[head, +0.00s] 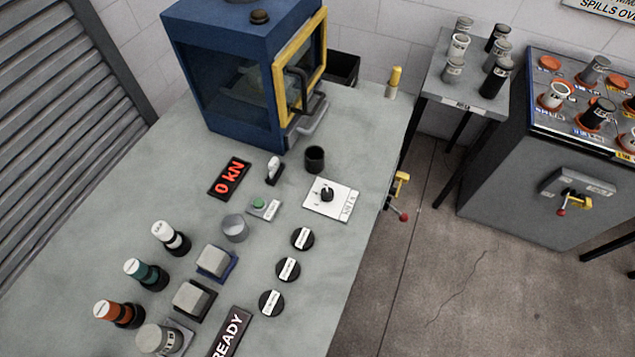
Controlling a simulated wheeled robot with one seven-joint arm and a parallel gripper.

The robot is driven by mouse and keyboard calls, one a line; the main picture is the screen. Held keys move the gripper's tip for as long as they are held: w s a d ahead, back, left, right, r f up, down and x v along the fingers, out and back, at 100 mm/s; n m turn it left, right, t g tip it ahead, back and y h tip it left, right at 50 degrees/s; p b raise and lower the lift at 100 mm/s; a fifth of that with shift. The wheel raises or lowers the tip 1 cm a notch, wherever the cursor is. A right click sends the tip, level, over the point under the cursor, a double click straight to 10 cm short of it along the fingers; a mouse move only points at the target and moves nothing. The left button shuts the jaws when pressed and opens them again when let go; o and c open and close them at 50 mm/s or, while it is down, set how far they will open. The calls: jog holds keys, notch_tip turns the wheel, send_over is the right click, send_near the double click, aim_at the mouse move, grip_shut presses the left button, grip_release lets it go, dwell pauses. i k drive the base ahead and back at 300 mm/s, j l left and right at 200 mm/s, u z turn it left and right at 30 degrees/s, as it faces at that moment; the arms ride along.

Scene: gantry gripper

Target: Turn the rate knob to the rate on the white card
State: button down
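The likely rate knob (327,193) is a small dark knob on a square white plate (315,208) on the grey bench, right of centre. The plate carries small dark marks around the knob and lettering along its right edge, too small to read. I cannot tell which mark the knob points to. I cannot make out a separate white card showing a rate. My gripper is not in this view.
A blue cabinet (225,105) with a yellow-framed door stands behind. Around the plate are a black cup (314,159), a white-topped switch (274,170), a green button (259,203), a red "0 kN" display (230,178) and black discs (302,238). Cylinders stand left.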

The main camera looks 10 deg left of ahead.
aim_at(327, 192)
jog(key=i+l, duration=0.15)
jog(key=l, duration=0.15)
jog(key=i+l, duration=0.15)
jog(key=l, duration=0.2)
jog(key=i+l, duration=0.1)
jog(key=l, duration=0.2)
jog(key=i+l, duration=0.15)
jog(key=l, duration=0.15)
jog(key=l+u, duration=0.1)
jog(key=u, duration=0.3)
jog(key=l+u, duration=0.15)
jog(key=u, duration=0.25)
jog(key=i+l+u, duration=0.1)
jog(key=u, duration=0.25)
jog(key=l+u, duration=0.15)
jog(key=u, duration=0.25)
